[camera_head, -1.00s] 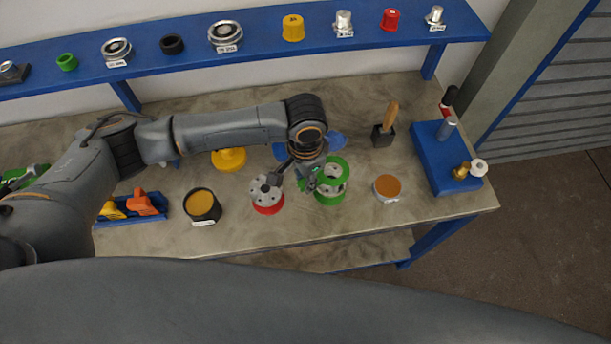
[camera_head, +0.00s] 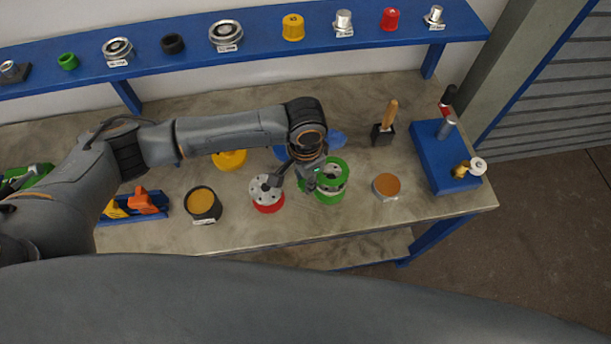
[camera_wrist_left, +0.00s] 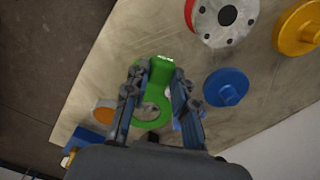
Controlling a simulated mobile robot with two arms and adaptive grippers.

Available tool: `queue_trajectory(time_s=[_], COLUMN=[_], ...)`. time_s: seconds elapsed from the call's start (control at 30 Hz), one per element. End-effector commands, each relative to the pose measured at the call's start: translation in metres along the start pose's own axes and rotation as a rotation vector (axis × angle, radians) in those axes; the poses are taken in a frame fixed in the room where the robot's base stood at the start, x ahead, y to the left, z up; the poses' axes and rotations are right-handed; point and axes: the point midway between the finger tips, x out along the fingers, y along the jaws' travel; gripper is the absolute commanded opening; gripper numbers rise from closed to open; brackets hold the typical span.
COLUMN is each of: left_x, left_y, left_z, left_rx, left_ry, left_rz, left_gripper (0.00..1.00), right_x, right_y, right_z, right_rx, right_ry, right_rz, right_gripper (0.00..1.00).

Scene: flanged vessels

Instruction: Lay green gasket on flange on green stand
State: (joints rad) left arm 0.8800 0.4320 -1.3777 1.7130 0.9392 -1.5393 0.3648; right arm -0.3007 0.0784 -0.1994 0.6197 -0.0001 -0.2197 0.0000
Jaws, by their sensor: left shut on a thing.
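My left gripper (camera_head: 318,184) is over the left side of the green stand (camera_head: 331,199). In the left wrist view its fingers (camera_wrist_left: 159,72) are shut on the tab of the green gasket (camera_wrist_left: 160,76). The gasket's ring (camera_head: 341,164) lies over the grey flange (camera_head: 334,183) of the green stand, which shows through and below it. I cannot tell whether the ring touches the flange or hangs just above it. My gripper hides part of the ring and flange. My right gripper is in neither view.
A grey flange on a red stand (camera_head: 268,204) is close to the left. An orange-topped disc (camera_head: 386,186) lies to the right, before a blue block (camera_head: 440,160) with tools. A dark orange-filled pot (camera_head: 203,204) and a yellow part (camera_head: 229,160) are further left.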

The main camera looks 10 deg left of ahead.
Motion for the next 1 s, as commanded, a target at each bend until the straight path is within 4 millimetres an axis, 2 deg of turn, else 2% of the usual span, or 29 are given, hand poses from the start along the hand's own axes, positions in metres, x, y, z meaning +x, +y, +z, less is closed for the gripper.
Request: queue_trajectory(time_s=[1.0], left_x=[0.032], left_y=[0.000], left_z=[0.000], left_rx=[0.000], left_ry=[0.000], left_rz=[0.000], left_gripper=[0.03], right_x=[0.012], right_y=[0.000], right_z=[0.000], right_rx=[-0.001], right_ry=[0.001], right_rz=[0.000], right_gripper=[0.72])
